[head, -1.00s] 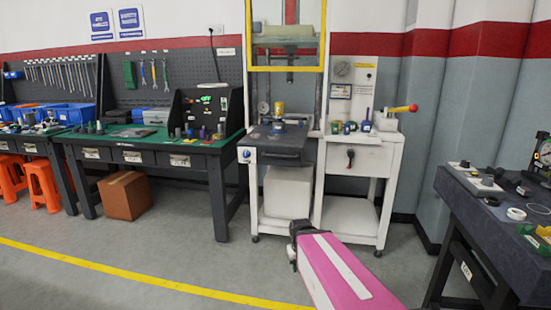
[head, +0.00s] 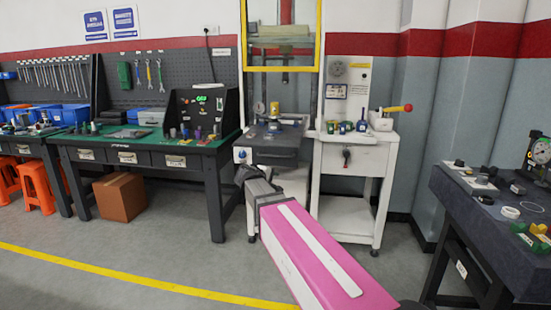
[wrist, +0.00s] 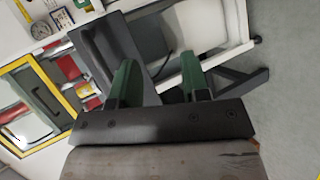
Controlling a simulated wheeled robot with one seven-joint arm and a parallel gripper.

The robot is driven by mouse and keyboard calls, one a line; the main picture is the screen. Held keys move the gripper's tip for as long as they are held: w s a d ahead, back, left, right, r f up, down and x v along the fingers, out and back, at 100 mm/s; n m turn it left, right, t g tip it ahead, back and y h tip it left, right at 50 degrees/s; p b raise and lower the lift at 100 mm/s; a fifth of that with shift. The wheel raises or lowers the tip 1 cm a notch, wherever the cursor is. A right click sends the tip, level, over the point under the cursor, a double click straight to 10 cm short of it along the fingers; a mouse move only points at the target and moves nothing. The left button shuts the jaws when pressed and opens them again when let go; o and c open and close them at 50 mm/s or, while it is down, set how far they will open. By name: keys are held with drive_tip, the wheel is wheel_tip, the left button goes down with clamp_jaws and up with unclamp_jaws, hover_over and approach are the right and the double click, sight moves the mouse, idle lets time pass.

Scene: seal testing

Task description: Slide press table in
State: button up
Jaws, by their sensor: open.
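The press table (head: 276,152) is a dark grey slab in the white press frame, below the yellow-framed guard. Its front projects toward me. A brass-topped part and a blue part (head: 274,124) stand on it. In the wrist view a dark grey panel (wrist: 147,38), apparently the table's front, lies just beyond the fingers, tilted in the picture. My gripper (wrist: 158,78) has two green fingers, apart with nothing between them. In the head view its dark end is in front of and below the table, at the left. I cannot tell whether a finger touches the table.
The yellow-framed guard (head: 281,68) is raised above the table. A white side cabinet (head: 354,160) with several small parts stands right of the press. A green-topped workbench (head: 140,141) is at the left. A dark granite table (head: 490,215) is at the right. Floor in front is clear.

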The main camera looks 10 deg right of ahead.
sight(274, 157)
drive_tip(key=w+a+r+n+t+h, duration=0.1)
drive_tip(key=w+a+r+n+t, duration=0.2)
drive_tip(key=r, duration=0.5)
drive_tip(key=shift+m, duration=0.5)
drive_tip(key=shift+w+a+f+x, duration=0.1)
drive_tip(key=shift+a+x, duration=0.05)
drive_tip(key=shift+x, duration=2.4)
drive_tip(key=shift+w+a+f+x, duration=0.1)
drive_tip(key=shift+a+x, duration=0.05)
drive_tip(key=shift+x, duration=2.35)
clamp_jaws()
